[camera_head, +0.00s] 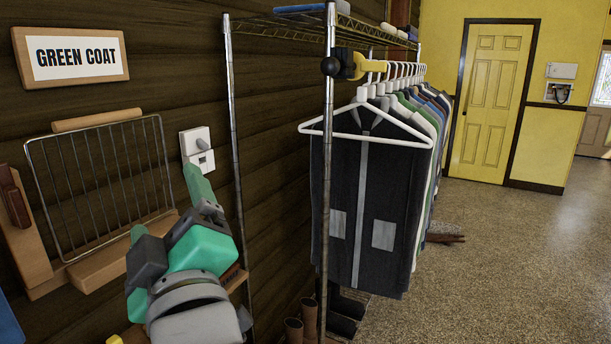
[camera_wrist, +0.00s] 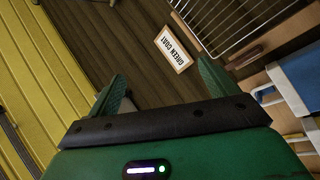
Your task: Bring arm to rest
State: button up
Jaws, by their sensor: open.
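My gripper (camera_head: 167,207) is in the lower left of the head view, in front of the dark plank wall. Its two green fingers are spread apart with nothing between them. In the wrist view my gripper (camera_wrist: 162,86) also shows open and empty, with the wall behind it. The near finger in the head view is partly hidden by the gripper body. My arm reaches up from the bottom edge of the head view.
A wire rack (camera_head: 105,185) with wooden bars and a light switch (camera_head: 197,148) are on the wall near my gripper. A GREEN COAT sign (camera_head: 70,57) hangs above. A metal shelf post (camera_head: 238,150) and hanging garments (camera_head: 370,200) stand to the right. Open floor (camera_head: 500,260) lies beyond.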

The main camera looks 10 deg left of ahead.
jog(key=s+d+r+m+t+h+p, duration=0.1)
jog(key=s+d+r+m+t+h, duration=0.2)
jog(key=d+m, duration=0.35)
jog(key=s+d+r+m+t+h+p, duration=0.1)
jog(key=s+d+m+t+h+p, duration=0.1)
jog(key=s+d+m+h, duration=0.5)
jog(key=s+d+r+m+t+h+p, duration=0.1)
jog(key=s+d+r+m+t+h, duration=0.2)
jog(key=d, duration=0.5)
notch_tip(320, 180, up, 34)
jog(key=w+p, duration=0.1)
jog(key=p, duration=3.3)
jog(key=shift+a+r+p, duration=0.2)
jog(key=shift+a+p, duration=0.2)
jog(key=shift+a, duration=0.05)
jog(key=shift+m, duration=0.25)
